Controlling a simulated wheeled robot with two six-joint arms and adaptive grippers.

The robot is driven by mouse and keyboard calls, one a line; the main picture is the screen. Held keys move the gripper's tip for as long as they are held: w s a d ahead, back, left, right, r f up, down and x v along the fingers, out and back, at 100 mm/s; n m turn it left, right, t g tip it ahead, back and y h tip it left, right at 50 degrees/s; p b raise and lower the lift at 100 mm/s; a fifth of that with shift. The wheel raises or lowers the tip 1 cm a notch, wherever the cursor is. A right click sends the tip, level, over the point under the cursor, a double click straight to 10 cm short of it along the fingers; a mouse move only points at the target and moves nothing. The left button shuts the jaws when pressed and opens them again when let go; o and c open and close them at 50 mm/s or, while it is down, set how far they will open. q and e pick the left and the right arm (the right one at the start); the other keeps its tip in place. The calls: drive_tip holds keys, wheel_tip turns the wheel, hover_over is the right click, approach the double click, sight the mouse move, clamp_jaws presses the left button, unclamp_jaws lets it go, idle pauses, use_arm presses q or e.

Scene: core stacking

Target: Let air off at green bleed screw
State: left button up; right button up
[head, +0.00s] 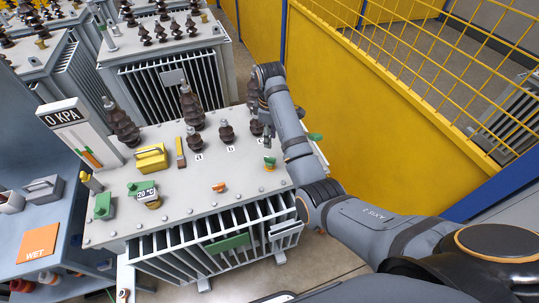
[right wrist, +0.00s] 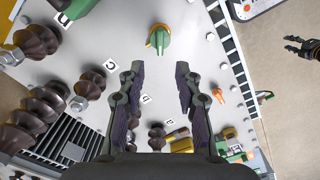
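A green screw-like piece with an orange base (head: 270,162) stands on the transformer's grey lid. In the right wrist view the green piece (right wrist: 160,40) is just beyond my fingertips, apart from them. My right gripper (right wrist: 158,72) is open and empty, its fingers either side of a gap over the lid. Another green fitting (head: 315,137) sits at the lid's right edge; I cannot tell which is the bleed screw. A small dark gripper (right wrist: 300,47), seemingly my left one, shows apart from the transformer, its fingers apart.
Brown bushings (head: 191,108) stand along the lid's back. A yellow fence (head: 350,105) stands at the right.

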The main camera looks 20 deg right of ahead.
drive_tip(key=b, duration=0.6)
hover_over(270, 158)
wheel_tip(270, 158, down, 6)
drive_tip(key=shift+w+r, duration=0.15)
wheel_tip(270, 158, down, 3)
drive_tip(key=shift+f, duration=0.65)
clamp_jaws()
